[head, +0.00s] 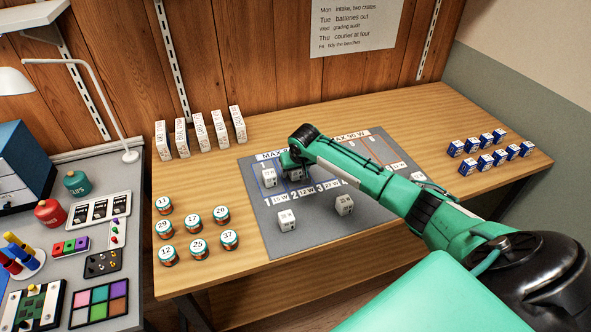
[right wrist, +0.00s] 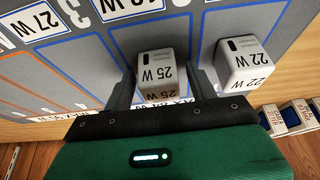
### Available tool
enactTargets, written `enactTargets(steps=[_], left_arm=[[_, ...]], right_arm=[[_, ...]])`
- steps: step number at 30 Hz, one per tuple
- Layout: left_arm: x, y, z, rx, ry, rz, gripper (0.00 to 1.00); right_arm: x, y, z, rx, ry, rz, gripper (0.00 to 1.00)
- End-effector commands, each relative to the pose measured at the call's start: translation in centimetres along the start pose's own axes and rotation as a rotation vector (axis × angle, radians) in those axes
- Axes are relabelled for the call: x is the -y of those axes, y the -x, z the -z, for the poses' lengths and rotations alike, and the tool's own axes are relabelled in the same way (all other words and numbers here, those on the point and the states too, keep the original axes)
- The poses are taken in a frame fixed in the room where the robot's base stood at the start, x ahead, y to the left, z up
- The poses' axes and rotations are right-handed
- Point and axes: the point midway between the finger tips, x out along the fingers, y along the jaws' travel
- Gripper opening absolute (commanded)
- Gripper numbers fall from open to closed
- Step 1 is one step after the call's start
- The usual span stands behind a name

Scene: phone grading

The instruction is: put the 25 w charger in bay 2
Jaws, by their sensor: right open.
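The 25 W charger, a small white block, shows in the right wrist view (right wrist: 160,72) with its label upside down. It appears to stand on the grey mat (head: 253,222) in the column marked 2, whose label reads 12 W. My right gripper (right wrist: 163,88) is open, with one finger on each side of this charger and a small gap beside it. In the head view my right gripper (head: 290,163) partly hides the charger (head: 296,175). A 22 W charger (right wrist: 244,65) stands beside it, in column 1 (head: 268,178). My left gripper is not in view.
Numbered round tins (head: 198,245) stand left of the mat, upright white boxes (head: 200,132) behind, and blue boxes (head: 489,150) at the right.

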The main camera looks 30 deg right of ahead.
Motion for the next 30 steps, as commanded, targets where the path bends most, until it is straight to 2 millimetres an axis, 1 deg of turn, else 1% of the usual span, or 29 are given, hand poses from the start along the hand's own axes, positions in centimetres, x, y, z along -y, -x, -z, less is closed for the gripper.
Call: enactTargets(steps=[4,8,11,18,21,25,30], left_arm=[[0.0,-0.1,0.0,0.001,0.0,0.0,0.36],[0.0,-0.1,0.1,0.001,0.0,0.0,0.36],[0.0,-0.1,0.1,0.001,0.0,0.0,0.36],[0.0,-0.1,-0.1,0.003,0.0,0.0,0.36],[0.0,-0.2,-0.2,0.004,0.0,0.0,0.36],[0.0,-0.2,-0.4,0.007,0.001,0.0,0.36],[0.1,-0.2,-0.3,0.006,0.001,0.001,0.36]], right_arm=[[0.0,0.4,0.2,-0.001,0.0,0.0,0.58],[0.0,1.9,0.2,-0.002,0.0,0.001,0.58],[-0.1,3.8,0.2,-0.003,0.002,0.0,0.58],[0.0,8.9,0.2,-0.003,0.001,0.0,0.58],[0.0,10.5,0.2,-0.002,0.0,0.0,0.58],[0.0,11.8,0.1,0.0,0.0,0.0,0.58],[0.0,12.3,0.1,0.0,0.0,0.0,0.58]])
